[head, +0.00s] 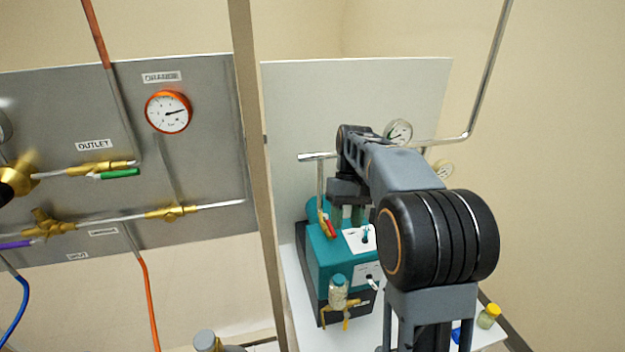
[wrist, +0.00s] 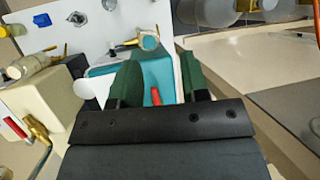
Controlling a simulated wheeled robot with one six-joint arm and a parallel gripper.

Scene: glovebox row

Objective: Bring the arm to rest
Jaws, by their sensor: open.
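My gripper (head: 348,218) hangs at the end of my arm, over the teal machine (head: 325,262) in the head view. My forearm and a large black joint stand in front of the machine's right side. In the wrist view my gripper (wrist: 160,72) shows two dark green fingers set well apart, open with nothing held. A red handle (head: 329,227) stands just left of the fingers in the head view. In the wrist view a red handle (wrist: 155,94) shows between the finger bases, below the teal surface (wrist: 150,75). I cannot tell if the fingers touch anything.
A small gauge (head: 398,132) and pipe (head: 484,75) are close to my arm. A yellow-capped jar (head: 488,316) stands at lower right.

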